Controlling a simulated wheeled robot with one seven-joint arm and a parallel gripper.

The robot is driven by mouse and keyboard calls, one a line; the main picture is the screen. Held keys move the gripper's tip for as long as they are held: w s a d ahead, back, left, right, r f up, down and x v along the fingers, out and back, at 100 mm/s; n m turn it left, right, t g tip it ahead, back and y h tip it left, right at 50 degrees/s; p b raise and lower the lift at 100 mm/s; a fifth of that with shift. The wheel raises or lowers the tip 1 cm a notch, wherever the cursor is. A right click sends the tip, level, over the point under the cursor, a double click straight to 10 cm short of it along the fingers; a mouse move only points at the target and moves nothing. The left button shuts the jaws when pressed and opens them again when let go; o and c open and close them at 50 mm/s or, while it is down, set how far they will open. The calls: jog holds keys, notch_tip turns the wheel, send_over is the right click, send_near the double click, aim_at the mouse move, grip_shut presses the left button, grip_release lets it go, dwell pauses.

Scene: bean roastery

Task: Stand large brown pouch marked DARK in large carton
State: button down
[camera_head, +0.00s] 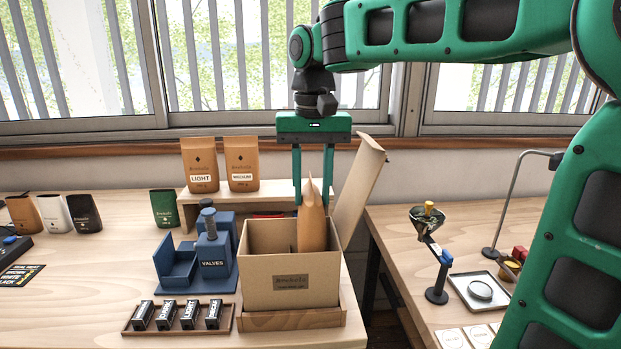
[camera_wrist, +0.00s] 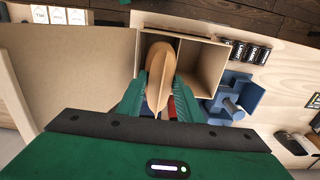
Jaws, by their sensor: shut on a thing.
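A brown pouch (camera_head: 312,222) is upright in the large carton (camera_head: 291,280), its lower part hidden behind the carton's front wall. Its marking is not readable from here. My gripper (camera_head: 313,200) reaches down from above and its two fingers are shut on the pouch near its top. In the wrist view the pouch (camera_wrist: 159,75) is between the fingers, within one compartment of the carton, beside a divider. The other compartment (camera_wrist: 200,70) looks empty. The carton's flap (camera_head: 358,190) stands open at the right. Whether the pouch touches the carton floor cannot be seen.
Pouches marked LIGHT (camera_head: 200,165) and MEDIUM (camera_head: 242,164) stand on a riser behind. A blue VALVES holder (camera_head: 212,262) and a tray of small labelled blocks (camera_head: 180,316) are left of the carton. A lamp and scale are on the right table.

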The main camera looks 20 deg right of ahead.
jog(key=shift+f, duration=4.55)
jog(key=c, duration=0.8)
grip_release()
jog(key=shift+c, duration=0.2)
jog(key=shift+r, duration=3.5)
